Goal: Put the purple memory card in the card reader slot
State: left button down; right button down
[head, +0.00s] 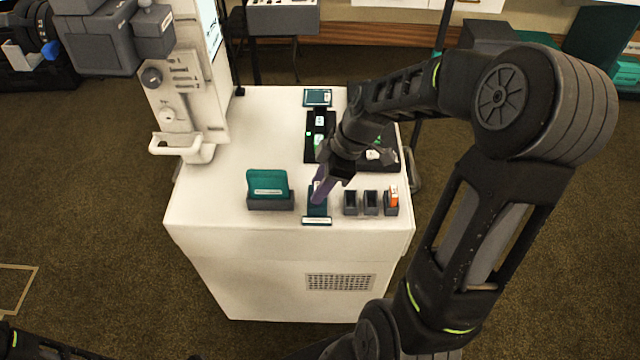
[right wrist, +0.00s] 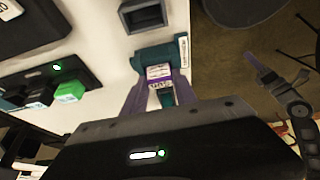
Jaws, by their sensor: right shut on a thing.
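My right gripper (head: 318,195) is low over the front of the white table, its purple fingers pointing down at a teal holder (head: 316,211). In the right wrist view the right gripper (right wrist: 159,80) is shut on the purple memory card (right wrist: 159,71), which has a purple and white label. The card is at the teal holder (right wrist: 148,57); I cannot tell how deep it sits. A black device (head: 313,150) with a green light, likely the card reader, lies behind; it also shows in the right wrist view (right wrist: 85,66). My left gripper (right wrist: 268,72) shows over the floor, its opening unclear.
A teal card stands in a grey holder (head: 270,203) left of the gripper. Small grey holders (head: 350,208) stand to the right, one with an orange card (head: 393,194). A green block (right wrist: 69,91) is at the black device.

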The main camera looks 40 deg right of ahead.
dwell(0.3)
jog(key=c, duration=0.9)
grip_release()
jog(key=shift+r, duration=0.1)
jog(key=shift+r+p, duration=2.15)
jog(key=shift+r, duration=1.25)
